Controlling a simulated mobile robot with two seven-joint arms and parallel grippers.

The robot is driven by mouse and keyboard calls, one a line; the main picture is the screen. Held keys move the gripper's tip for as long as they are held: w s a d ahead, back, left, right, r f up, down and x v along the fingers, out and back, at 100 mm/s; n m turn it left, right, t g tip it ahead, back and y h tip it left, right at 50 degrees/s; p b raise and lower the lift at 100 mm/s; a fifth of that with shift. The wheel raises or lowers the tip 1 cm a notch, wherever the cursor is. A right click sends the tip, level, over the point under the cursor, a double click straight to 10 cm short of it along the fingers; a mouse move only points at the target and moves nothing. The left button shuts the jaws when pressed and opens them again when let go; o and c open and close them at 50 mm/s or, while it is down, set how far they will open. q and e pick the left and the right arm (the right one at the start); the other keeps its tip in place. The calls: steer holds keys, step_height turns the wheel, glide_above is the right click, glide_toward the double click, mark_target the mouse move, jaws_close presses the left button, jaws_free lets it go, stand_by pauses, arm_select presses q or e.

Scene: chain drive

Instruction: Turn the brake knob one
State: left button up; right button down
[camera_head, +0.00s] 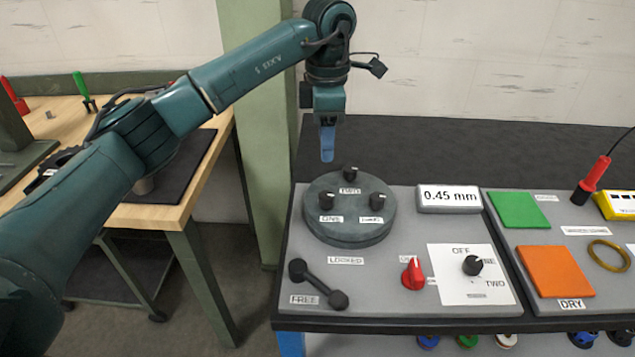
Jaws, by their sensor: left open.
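A black knob (472,265) sits on a white plate (446,285) marked OFF, TWO and a partly hidden word ending in NE; its pointer is hard to read. A round grey-green disc (349,232) carries three small black knobs: a back one (350,172), a left one (326,201) and a right one (377,200). Their labels are blurred; the left one looks like ONE. My left gripper (327,158) points down with blue fingers, seen edge-on, open and empty, above and behind the disc's back left edge. My right gripper is out of view.
A red knob (412,273) and a black two-ended lever (318,285) beside LOCKED and FREE labels are on the grey panel. A 0.45 mm display (449,198) stands behind. Green (519,210) and orange (555,271) pads lie right. The dark bench behind is clear.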

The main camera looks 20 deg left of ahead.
mark_target(326, 194)
arm_select(q)
step_height(326, 194, down, 12)
steer(key=shift+s+d+r+p, duration=0.1)
steer(key=shift+d+r+p, duration=0.05)
steer(key=shift+p, duration=0.85)
steer(key=shift+f, duration=0.55)
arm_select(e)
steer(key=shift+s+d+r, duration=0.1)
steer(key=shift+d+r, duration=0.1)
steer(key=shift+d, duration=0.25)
arm_select(q)
steer(key=c, duration=1)
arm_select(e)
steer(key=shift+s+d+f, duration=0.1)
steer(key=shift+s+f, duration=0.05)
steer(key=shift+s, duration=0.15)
